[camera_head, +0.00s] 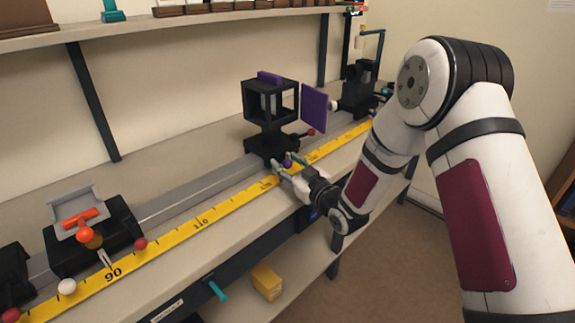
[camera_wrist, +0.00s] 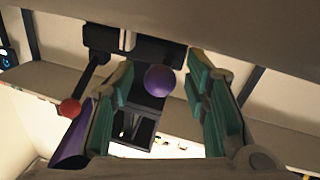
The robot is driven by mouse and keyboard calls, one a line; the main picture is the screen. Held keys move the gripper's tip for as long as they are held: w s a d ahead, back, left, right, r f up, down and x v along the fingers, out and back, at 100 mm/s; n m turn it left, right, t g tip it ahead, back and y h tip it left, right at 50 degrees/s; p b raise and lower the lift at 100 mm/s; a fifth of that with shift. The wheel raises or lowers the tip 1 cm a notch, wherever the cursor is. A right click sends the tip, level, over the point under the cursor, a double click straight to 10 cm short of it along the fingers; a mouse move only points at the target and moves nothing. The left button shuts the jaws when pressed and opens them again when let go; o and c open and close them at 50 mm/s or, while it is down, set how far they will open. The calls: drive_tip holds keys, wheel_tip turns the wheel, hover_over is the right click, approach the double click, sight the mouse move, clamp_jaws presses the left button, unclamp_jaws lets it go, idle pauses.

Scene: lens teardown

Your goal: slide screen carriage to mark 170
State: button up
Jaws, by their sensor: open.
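A black carriage (camera_head: 267,146) with an open black frame and a purple block on top stands on the rail. A purple panel (camera_head: 314,107), which looks like the screen, stands upright just to its right. I cannot tell whether both share one base. My gripper (camera_head: 284,168) is open at the front of this carriage. In the wrist view, a purple ball knob (camera_wrist: 158,80) sits between my open fingers (camera_wrist: 168,100), with a gap visible on both sides. A red ball (camera_wrist: 70,107) on a black lever is left of the fingers there. The 170 mark is not readable.
Another black carriage (camera_head: 95,237) with an orange piece stands at the left. A further black carriage (camera_head: 358,92) stands at the far right end. A shelf (camera_head: 140,24) hangs above.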

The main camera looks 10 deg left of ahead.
drive_tip(key=shift+w+a, duration=0.1)
drive_tip(key=shift+c, duration=0.2)
clamp_jaws()
drive_tip(key=shift+w, duration=0.1)
